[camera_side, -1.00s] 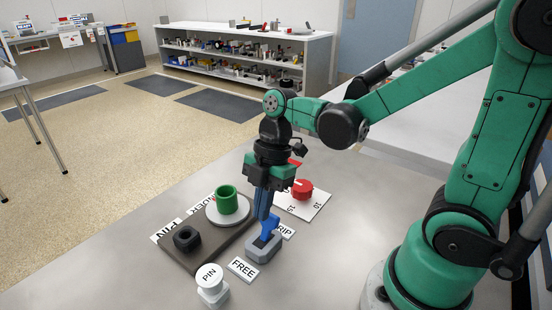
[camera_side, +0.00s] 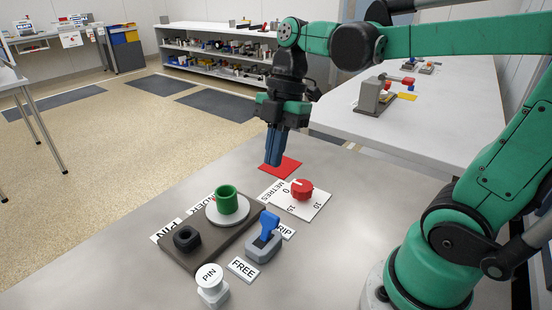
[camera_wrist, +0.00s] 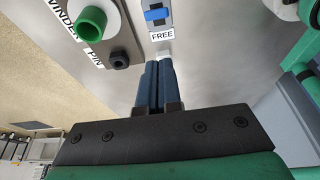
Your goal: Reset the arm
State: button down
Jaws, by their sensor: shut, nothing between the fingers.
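My gripper (camera_side: 274,162) is shut and empty, its blue fingers pointing down in the air above the table, over the area of a red square (camera_side: 281,167). In the wrist view its fingers (camera_wrist: 158,66) lie side by side. A blue lever (camera_side: 268,222) stands on a grey base (camera_side: 263,246), apart from my gripper. A green cylinder (camera_side: 226,198) stands on a white disc on a dark plate (camera_side: 205,245), beside a black hex knob (camera_side: 186,238). A red dial (camera_side: 302,189) sits on a white card marked METRES.
A side bench (camera_side: 440,110) with a grey device (camera_side: 376,94) stands behind on the right. The air around my gripper is clear.

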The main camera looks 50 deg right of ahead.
dwell(0.3)
jog(key=f+m+t+h, duration=0.1)
jog(key=m+t, duration=0.1)
jog(key=m, duration=0.4)
jog(key=f+m+t+h, duration=0.1)
jog(key=m+t, duration=0.1)
jog(key=m, duration=0.4)
jog(key=f+m+t+h, duration=0.1)
jog(key=m+t, duration=0.2)
jog(key=m, duration=0.3)
jog(key=shift+w+a+f, duration=0.1)
jog(key=shift+a+f, duration=0.05)
jog(key=shift+a, duration=0.05)
jog(key=c, duration=1.5)
grip_release()
